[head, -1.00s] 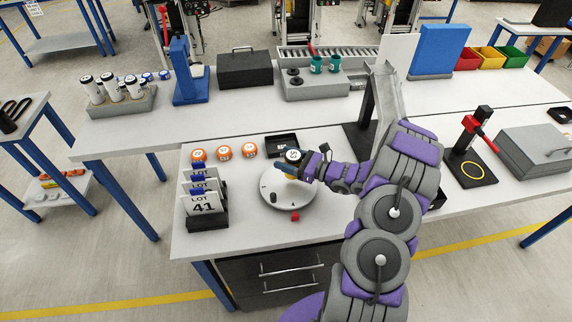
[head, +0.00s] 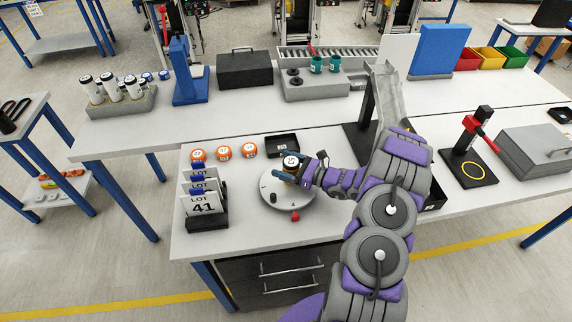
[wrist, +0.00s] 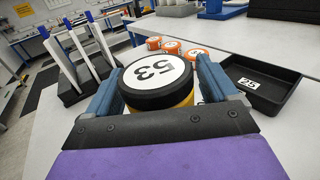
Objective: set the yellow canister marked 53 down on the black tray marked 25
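The yellow canister (wrist: 187,103) has a black lid with a white label marked 53. It is upright between my two fingers, which press close on both sides in the wrist view. In the head view the canister (head: 291,163) shows over the far part of a round white turntable (head: 303,197). My gripper (wrist: 160,82) is shut on it; it also shows in the head view (head: 289,176). The fingers hide its base, so I cannot tell whether it touches the turntable. The black tray (head: 283,144) lies just behind; the wrist view shows this tray (wrist: 262,101) empty at right, marked 25.
Several orange-and-white canisters (head: 223,152) stand left of the tray. A black rack of LOT cards (head: 207,222) is left of the turntable. A small red piece (head: 295,216) is at the turntable's front edge. A grey chute (head: 385,95) rises behind my arm.

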